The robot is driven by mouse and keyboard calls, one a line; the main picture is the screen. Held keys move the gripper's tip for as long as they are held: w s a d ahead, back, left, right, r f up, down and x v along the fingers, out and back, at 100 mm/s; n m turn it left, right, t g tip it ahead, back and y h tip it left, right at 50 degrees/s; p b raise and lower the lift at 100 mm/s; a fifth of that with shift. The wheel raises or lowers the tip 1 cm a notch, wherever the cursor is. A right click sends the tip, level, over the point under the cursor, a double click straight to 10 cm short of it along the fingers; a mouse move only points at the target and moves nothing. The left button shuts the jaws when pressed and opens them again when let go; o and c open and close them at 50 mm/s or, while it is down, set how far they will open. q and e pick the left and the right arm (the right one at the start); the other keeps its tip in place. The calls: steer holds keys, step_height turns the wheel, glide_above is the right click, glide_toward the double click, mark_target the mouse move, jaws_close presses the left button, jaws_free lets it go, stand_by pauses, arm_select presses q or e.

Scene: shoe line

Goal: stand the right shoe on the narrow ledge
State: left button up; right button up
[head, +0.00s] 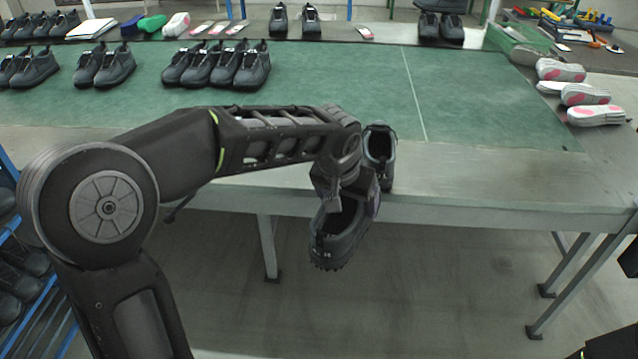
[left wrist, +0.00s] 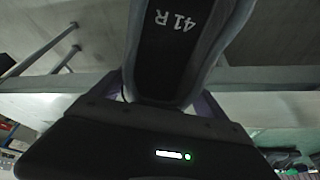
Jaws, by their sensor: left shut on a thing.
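My left gripper (head: 352,192) is shut on a dark grey shoe (head: 337,235) and holds it in front of the table's front edge, over the floor. The shoe hangs tilted, its opening facing up and towards me. In the left wrist view the held shoe (left wrist: 180,45) shows the mark "41R", so it is the right shoe. Another dark shoe (head: 380,150) stands on the narrow grey ledge (head: 480,180) just behind my gripper, partly hidden by it. My right gripper is not in view.
A green mat (head: 470,95) covers the table behind the ledge. Several dark shoes (head: 225,65) stand at its far left. Pink-and-white shoes (head: 585,95) lie at the right. The ledge right of the standing shoe is clear.

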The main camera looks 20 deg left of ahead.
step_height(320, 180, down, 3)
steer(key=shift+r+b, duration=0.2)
steer(key=shift+b, duration=0.6)
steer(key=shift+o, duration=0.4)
